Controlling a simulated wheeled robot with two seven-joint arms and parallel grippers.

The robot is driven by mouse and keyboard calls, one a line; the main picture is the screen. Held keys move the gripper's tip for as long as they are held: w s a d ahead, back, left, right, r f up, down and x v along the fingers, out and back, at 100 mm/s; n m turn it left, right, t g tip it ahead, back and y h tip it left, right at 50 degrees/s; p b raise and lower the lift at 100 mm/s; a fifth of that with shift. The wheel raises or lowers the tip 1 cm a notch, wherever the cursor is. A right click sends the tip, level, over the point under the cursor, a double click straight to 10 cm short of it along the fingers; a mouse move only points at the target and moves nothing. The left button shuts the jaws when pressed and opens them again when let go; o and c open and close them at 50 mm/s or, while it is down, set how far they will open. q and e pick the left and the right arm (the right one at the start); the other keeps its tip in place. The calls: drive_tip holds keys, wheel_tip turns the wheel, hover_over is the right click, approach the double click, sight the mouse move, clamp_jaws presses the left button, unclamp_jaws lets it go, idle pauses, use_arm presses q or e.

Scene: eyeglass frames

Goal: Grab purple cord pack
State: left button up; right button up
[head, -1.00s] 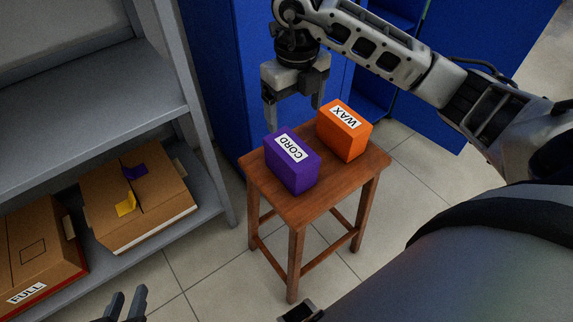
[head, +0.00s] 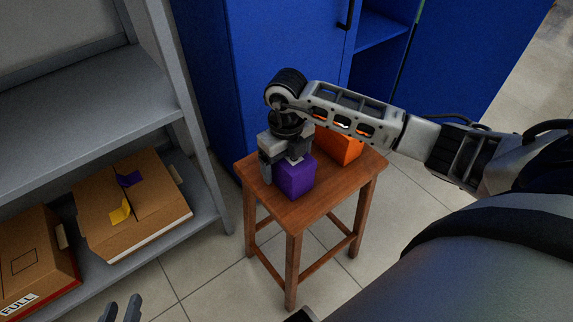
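The purple cord pack (head: 297,180) sits on the wooden stool (head: 310,211), its label hidden under my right gripper. My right gripper (head: 283,163), on the arm from the right, points down at the pack. One finger shows at the pack's left side, and the other is over its top or far side. I cannot tell whether the fingers press on it. The orange wax pack (head: 340,147) stands behind and to the right, partly hidden by my arm. My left gripper (head: 121,311) shows only its two fingertips at the bottom edge, apart with nothing between them.
A blue cabinet (head: 285,45) stands close behind the stool. The tiled floor (head: 215,265) between shelf and stool is clear.

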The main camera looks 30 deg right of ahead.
drive_tip(key=shift+f, duration=0.25)
drive_tip(key=c, duration=1.2)
drive_tip(key=shift+r, duration=0.15)
drive_tip(key=shift+r, duration=0.25)
wheel_tip(320, 180, up, 2)
drive_tip(key=shift+w+r, duration=0.1)
drive_tip(key=shift+r, duration=0.05)
drive_tip(key=s+d+r, duration=0.1)
drive_tip(key=d+r, duration=0.2)
drive_tip(key=d, duration=0.1)
drive_tip(key=s+d+r, duration=0.1)
drive_tip(key=d+r, duration=0.2)
drive_tip(key=d, duration=0.2)
drive_tip(key=d+r, duration=0.4)
drive_tip(key=shift+s+d, duration=0.4)
